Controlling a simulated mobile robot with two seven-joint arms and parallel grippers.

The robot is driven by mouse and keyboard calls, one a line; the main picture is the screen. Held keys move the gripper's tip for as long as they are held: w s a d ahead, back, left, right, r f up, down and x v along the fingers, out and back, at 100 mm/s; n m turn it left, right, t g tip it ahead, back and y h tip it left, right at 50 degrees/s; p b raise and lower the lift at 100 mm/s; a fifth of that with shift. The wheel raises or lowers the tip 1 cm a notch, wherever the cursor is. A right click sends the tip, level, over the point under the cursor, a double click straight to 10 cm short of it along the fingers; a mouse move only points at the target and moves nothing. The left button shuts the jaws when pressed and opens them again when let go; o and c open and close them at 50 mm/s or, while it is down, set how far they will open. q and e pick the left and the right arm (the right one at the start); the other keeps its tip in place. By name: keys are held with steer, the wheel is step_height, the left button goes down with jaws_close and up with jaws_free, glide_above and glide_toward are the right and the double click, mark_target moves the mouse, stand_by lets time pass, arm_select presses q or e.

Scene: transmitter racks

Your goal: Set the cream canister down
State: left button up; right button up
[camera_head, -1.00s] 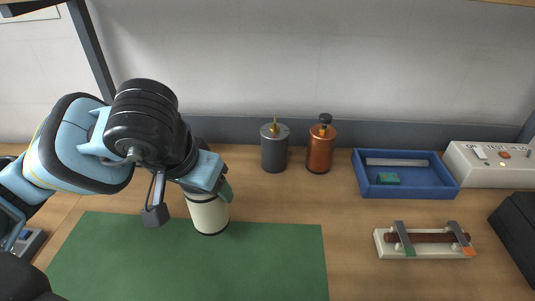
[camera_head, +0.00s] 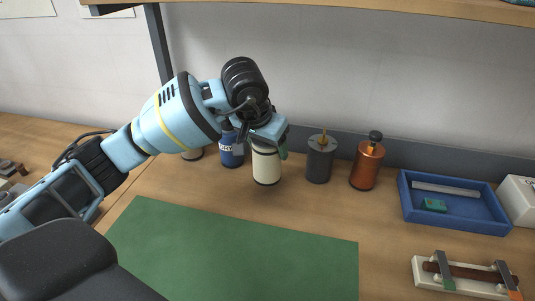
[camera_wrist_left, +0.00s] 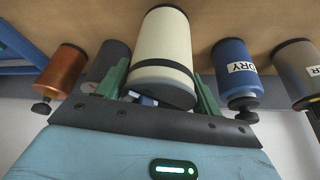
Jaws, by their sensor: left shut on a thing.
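The cream canister (camera_head: 266,167) stands upright at the back of the bench, between a blue canister (camera_head: 231,152) and a grey canister (camera_head: 320,160). My left gripper (camera_head: 269,146) reaches over it from the left and is shut on its upper part. In the left wrist view, the cream canister (camera_wrist_left: 162,48) lies between the green fingers of my left gripper (camera_wrist_left: 163,85). Its base is level with the neighbours' bases or nearly so; I cannot tell whether it touches the wood. My right gripper is out of view.
A copper canister (camera_head: 367,166) stands right of the grey one. A blue tray (camera_head: 455,218) and a fuse-like holder (camera_head: 425,277) are at right. The green mat (camera_head: 235,245) in front is empty.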

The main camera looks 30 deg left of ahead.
arm_select(q)
steer(key=shift+s+x, duration=0.15)
steer(key=shift+x, duration=0.7)
steer(key=shift+s+x, duration=0.1)
steer(key=shift+x, duration=0.75)
steer(key=shift+a+f, duration=0.15)
steer(key=shift+f, duration=0.05)
steer(key=shift+f, duration=0.15)
steer(key=o, duration=1.2)
steer(key=shift+r+p, duration=0.3)
steer(key=shift+r, duration=0.05)
steer(key=v, duration=1.1)
steer(key=shift+s+r, duration=0.2)
steer(key=shift+r, duration=0.1)
